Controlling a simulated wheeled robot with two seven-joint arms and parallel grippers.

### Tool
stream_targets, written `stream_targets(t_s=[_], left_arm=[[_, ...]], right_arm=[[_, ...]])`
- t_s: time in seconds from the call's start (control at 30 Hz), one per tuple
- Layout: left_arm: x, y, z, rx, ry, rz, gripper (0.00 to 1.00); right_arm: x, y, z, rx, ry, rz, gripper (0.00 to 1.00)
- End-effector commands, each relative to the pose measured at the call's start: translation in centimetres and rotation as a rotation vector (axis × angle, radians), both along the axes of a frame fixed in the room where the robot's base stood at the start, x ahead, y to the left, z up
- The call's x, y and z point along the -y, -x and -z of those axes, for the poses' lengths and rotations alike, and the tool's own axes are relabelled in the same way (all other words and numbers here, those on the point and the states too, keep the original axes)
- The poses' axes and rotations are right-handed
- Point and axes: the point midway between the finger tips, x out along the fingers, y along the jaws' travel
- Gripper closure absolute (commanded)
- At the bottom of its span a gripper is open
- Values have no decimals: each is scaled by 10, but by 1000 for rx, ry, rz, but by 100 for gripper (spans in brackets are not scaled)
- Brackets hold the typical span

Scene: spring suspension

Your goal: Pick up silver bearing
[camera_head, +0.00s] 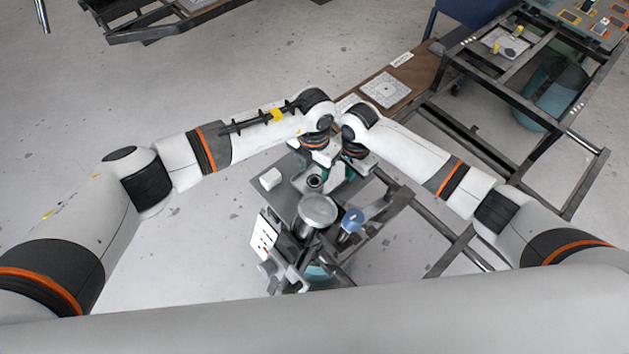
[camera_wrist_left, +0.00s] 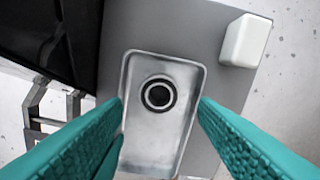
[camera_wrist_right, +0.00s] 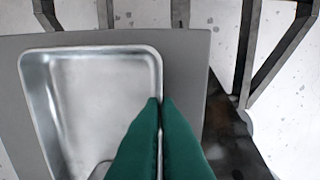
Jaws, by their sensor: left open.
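The silver bearing (camera_wrist_left: 158,94), a round ring with a dark rim and a pale inner ring, lies in a shallow metal tray (camera_wrist_left: 190,133) in the left wrist view. It also shows as a small dark ring in the head view (camera_head: 314,181). My left gripper (camera_wrist_left: 160,103) is open, with its green fingers on either side of the tray in the picture and nothing between them. My right gripper (camera_wrist_right: 160,101) has its green fingers together over the tray's right edge, with nothing seen between them. A rounded grey edge shows low in the right wrist view, partly hidden by the fingers.
A white block (camera_wrist_left: 245,41) sits on the grey plate beside the tray. In the head view a silver round-topped post (camera_head: 319,209) and a blue-topped part (camera_head: 353,220) stand nearer me. My two wrists are close together above the plate.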

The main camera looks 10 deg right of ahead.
Motion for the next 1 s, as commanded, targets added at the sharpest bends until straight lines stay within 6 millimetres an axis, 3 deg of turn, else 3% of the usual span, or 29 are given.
stream_targets(t_s=[0.4, 0.7, 0.93, 1.0], left_arm=[[2, -1, 50, -3, 0, -2, 46], [2, -1, 54, -1, 1, -1, 46], [2, -1, 54, -1, 1, -2, 84], [2, -1, 54, -1, 1, -2, 84]], right_arm=[[0, 0, 0, 1, -1, 0, 100], [0, 0, 0, 1, -1, 0, 100], [0, 0, 0, 1, -1, 0, 100], [0, 0, 0, 1, -1, 0, 100]])
